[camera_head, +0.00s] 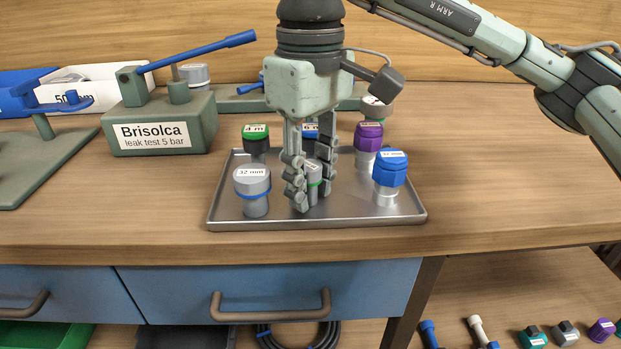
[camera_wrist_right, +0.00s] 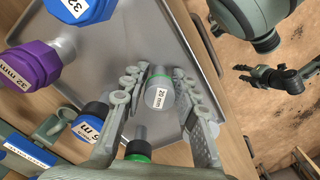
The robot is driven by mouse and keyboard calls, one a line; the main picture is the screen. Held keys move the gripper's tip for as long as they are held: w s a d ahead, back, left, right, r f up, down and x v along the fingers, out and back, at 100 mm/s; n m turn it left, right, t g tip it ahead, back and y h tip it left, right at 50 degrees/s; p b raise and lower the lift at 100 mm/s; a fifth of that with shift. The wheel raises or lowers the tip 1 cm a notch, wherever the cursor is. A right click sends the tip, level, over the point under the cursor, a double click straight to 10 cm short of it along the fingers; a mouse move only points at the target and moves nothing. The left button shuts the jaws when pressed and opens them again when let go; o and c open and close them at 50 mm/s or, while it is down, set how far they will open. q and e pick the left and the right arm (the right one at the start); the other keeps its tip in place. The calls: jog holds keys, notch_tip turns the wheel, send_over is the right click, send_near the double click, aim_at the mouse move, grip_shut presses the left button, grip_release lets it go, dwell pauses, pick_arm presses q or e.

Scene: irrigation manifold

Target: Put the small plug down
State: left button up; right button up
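The small plug, with a grey cap marked 20 mm and a green ring, stands upright on the metal tray (camera_head: 240,218). It shows in the head view (camera_head: 314,176) and the wrist view (camera_wrist_right: 160,97). My right gripper (camera_head: 313,198) points straight down with one finger on each side of the plug. In the wrist view (camera_wrist_right: 165,100) its fingers are apart, with a narrow gap on both sides of the cap.
A Brisolca leak-test block (camera_head: 160,125) stands left. The bench right of the tray is clear.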

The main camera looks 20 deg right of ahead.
aim_at(310, 165)
jog(key=shift+o, duration=1)
pick_arm(q)
jog(key=shift+s+f, duration=0.2)
jog(key=shift+s, duration=0.15)
pick_arm(e)
jog(key=shift+r+p, duration=0.3)
jog(key=shift+p, duration=0.05)
notch_tip(310, 165, up, 7)
notch_tip(310, 165, up, 4)
jog(key=shift+f+p, duration=0.1)
jog(key=shift+p, duration=0.45)
pick_arm(q)
jog(key=x, duration=0.4)
jog(key=shift+s+d+f, duration=0.2)
jog(key=shift+d+f, duration=0.05)
jog(key=shift+d, duration=0.05)
pick_arm(e)
jog(key=shift+r, duration=0.45)
